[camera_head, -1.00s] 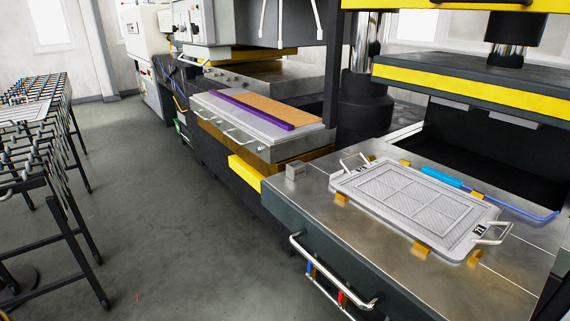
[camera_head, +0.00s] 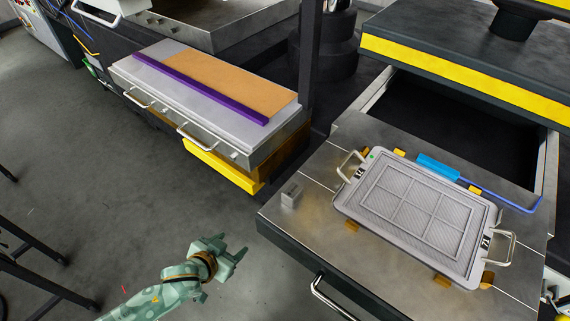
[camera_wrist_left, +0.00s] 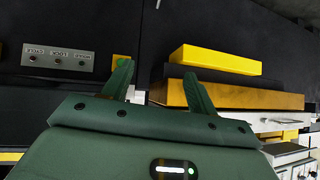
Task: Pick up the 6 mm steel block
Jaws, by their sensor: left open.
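A small grey metal block (camera_head: 291,194) sits on the left corner of the steel press table (camera_head: 300,222) in the head view. I cannot read a size on it. My left gripper (camera_head: 231,249) is green, open and empty, to the lower left of the block and apart from it, out over the floor beside the table. In the left wrist view its two spread fingers (camera_wrist_left: 157,84) have nothing between them, and I cannot make out the block there. My right gripper is not in view.
A grey framed plate (camera_head: 412,216) with wire handles lies on the table right of the block, with a blue-handled tool (camera_head: 438,167) behind it. A table handle (camera_head: 330,300) juts out in front. A yellow bar (camera_head: 222,168) shows under the neighbouring press.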

